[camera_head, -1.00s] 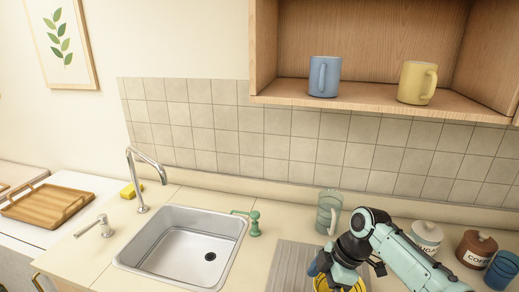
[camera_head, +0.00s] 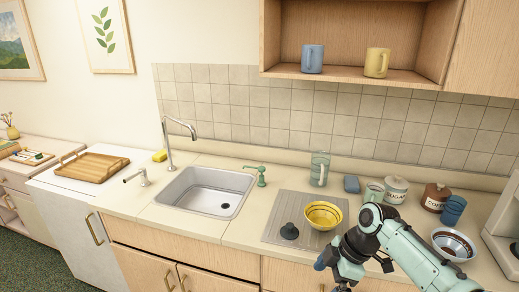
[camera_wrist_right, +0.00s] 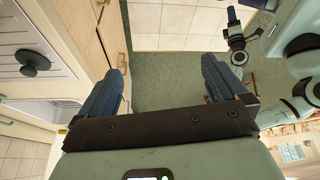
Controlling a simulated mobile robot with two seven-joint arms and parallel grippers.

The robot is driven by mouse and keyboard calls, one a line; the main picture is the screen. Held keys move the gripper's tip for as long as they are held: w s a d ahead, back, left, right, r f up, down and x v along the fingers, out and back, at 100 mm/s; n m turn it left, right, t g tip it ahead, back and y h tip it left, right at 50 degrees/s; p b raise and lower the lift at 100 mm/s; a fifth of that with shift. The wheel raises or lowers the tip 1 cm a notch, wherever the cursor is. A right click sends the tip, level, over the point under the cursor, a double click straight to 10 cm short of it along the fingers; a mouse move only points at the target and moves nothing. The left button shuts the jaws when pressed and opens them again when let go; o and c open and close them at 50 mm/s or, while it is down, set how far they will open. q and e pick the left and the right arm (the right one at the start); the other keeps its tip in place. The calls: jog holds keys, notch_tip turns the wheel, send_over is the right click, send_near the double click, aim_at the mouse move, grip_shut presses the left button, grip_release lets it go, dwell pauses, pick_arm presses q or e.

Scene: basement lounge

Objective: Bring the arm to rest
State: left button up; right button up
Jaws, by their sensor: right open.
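My right arm (camera_head: 405,250) comes in from the lower right in the head view. My right gripper (camera_head: 335,268) hangs in front of the counter edge, below the yellow bowl in the picture and apart from it. In the right wrist view the two blue fingers of my right gripper (camera_wrist_right: 165,80) stand wide apart with only green floor between them. Another arm of mine shows at the upper right of that view, with a small dark gripper (camera_wrist_right: 234,22); whether its jaws are open is too small to tell. No left arm shows in the head view.
A yellow patterned bowl (camera_head: 323,215) and a dark stopper (camera_head: 289,231) sit on the grey drainboard (camera_head: 275,215), right of the sink (camera_head: 205,192). Cabinet fronts (camera_head: 200,270) lie below.

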jog(key=s+a+f+m, duration=0.2)
jog(key=f+m, duration=0.3)
jog(key=f, duration=0.9)
jog(key=s+a+f+m, duration=0.15)
jog(key=f+m, duration=0.25)
jog(key=f, duration=1)
jog(key=s+f+m, duration=0.6)
jog(key=s+f, duration=0.2)
jog(key=s, duration=0.5)
jog(key=s+f+m+g+h, duration=0.1)
jog(key=s+f+m, duration=0.5)
jog(key=s, duration=0.7)
notch_tip(320, 180, down, 3)
jog(key=shift+r+m, duration=0.2)
jog(key=shift+m, duration=0.2)
